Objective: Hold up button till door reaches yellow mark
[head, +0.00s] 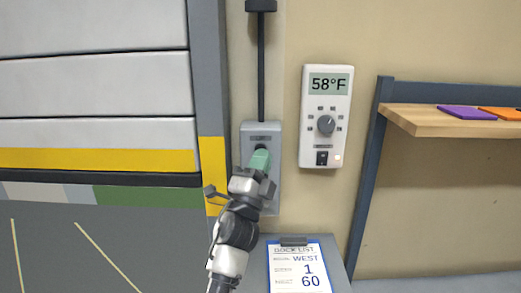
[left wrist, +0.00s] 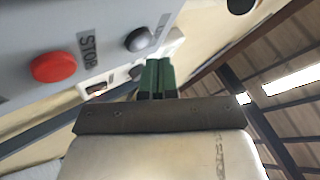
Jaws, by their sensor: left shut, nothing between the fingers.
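The door (head: 95,90) stands partly raised at the left of the head view, with a yellow band (head: 95,158) along its bottom. The yellow mark (head: 213,165) is on the grey door post; the door's lower edge is level with part of it. The grey button box (head: 274,130) is on the wall right of the post. The left wrist view shows a red button (left wrist: 53,67) beside the word STOP and a grey button (left wrist: 138,39) near the fingertips (left wrist: 157,78). I cannot tell whether they touch any button.
A white thermostat (head: 327,105) reading 58°F hangs right of the box. A clipboard (head: 299,268) headed DOCK LIST lies below. A wooden shelf (head: 450,120) holds a purple item (head: 467,112) and an orange item (head: 500,113) at right. Dark floor shows under the door.

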